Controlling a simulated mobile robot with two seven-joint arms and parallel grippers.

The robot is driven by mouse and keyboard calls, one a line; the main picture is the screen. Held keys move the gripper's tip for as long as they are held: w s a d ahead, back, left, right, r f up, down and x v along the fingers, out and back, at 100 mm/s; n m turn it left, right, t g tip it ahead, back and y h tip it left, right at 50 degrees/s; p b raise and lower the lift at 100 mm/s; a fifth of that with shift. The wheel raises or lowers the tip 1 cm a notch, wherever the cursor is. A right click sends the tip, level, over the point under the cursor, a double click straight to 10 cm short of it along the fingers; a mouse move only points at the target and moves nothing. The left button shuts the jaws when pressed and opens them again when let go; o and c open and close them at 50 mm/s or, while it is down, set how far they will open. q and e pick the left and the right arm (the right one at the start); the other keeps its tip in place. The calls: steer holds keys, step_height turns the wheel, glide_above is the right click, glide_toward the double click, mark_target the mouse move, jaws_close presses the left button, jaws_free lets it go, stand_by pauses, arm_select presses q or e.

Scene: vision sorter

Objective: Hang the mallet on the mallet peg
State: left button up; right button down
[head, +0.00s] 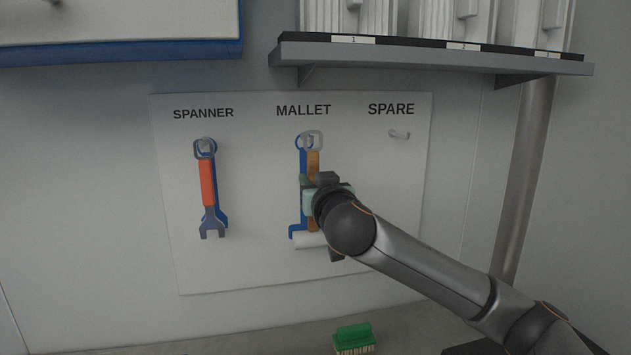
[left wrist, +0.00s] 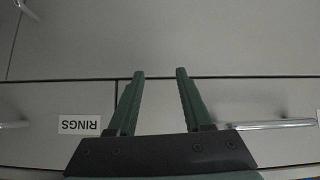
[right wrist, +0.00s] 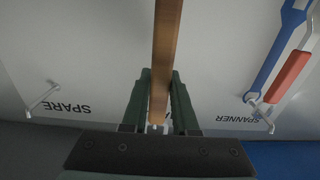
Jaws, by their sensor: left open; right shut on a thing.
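The mallet (head: 312,163) is upright at the board under the MALLET label, with its ring at the top and its pale head (head: 309,241) at the bottom. My right gripper (head: 314,192) is shut on its wooden handle (right wrist: 166,50). The ring (head: 310,140) overlaps the mallet peg in the head view; I cannot tell whether the peg passes through it. A blue mallet outline (head: 295,231) shows behind it on the board. My right arm hides part of the mallet. My left gripper (left wrist: 160,75) is open and empty, facing grey drawer fronts.
The spanner (head: 207,185) hangs on the left of the board (head: 255,250). The SPARE peg (head: 400,134) is bare. A grey shelf (head: 430,58) juts out above the board. A green brush (head: 353,338) lies on the worktop below.

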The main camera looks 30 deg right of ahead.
steer(key=shift+f+x, duration=0.2)
steer(key=shift+x, duration=0.55)
steer(key=shift+f+x, duration=0.15)
steer(key=shift+x, duration=0.6)
steer(key=shift+f+x, duration=0.2)
steer(key=shift+x, duration=0.55)
steer(key=c, duration=0.8)
jaws_free()
steer(key=shift+s, duration=0.1)
steer(key=shift+o, duration=1)
